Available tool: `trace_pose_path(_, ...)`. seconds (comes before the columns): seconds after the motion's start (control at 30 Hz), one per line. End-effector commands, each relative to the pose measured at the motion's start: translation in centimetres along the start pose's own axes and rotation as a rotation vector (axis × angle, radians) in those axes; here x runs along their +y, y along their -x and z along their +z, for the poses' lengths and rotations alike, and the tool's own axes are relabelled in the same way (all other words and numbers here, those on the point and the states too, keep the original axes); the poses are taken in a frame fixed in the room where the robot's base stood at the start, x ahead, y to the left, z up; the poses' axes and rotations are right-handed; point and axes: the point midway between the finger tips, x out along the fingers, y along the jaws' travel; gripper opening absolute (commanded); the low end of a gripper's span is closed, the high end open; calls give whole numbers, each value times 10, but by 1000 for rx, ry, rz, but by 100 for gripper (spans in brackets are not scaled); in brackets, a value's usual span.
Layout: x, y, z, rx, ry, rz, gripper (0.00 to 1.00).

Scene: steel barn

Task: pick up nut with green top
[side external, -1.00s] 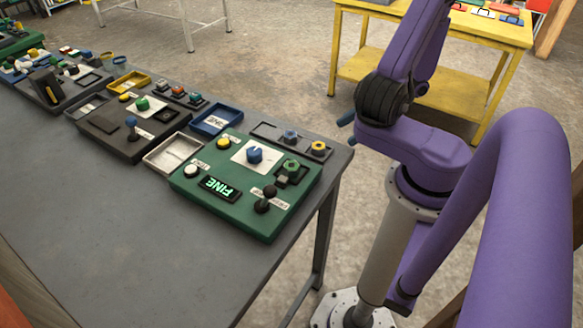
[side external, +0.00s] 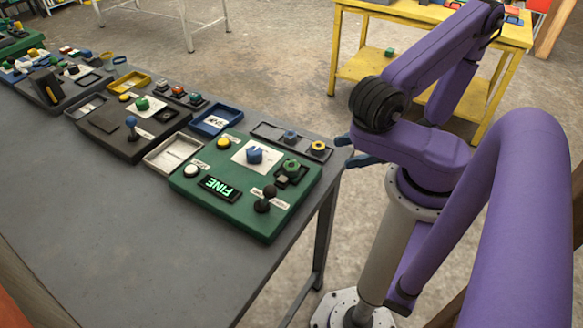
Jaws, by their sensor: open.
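A green-topped, nut-shaped piece (side external: 291,166) sits at the right side of the green control panel (side external: 222,222), on or in a dark square fitting. Another green-topped piece (side external: 142,103) stands on the dark panel further left; I cannot tell whether it is a nut or a knob. My gripper (side external: 345,151) is at the right edge of the grey table, to the right of the green panel and apart from both pieces. Its blue-grey fingers are open, with nothing seen between them.
A dark tray (side external: 268,131) behind the green panel holds a blue-topped piece (side external: 290,136) and a yellow-topped piece (side external: 318,147). A black lever (side external: 266,200) rises from the panel. A blue tray (side external: 216,121) and a whitish tray (side external: 166,153) lie left. The table's front is clear.

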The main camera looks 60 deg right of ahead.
Motion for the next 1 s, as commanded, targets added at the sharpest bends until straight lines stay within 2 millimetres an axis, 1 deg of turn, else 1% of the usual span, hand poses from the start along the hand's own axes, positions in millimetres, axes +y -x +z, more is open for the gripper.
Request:
trace_pose_path(0.03,-1,-9,-1,4,-2,-5,69)
trace_pose_path(0.3,-1,-52,0,2,-3,-6,69)
trace_pose_path(0.4,-1,-64,-1,3,-1,-5,69)
trace_pose_path(0.5,0,-72,0,1,-1,-3,69)
trace_pose_path(0.77,1,-84,0,0,-1,-4,69)
trace_pose_path(1.0,5,-110,1,0,0,-7,69)
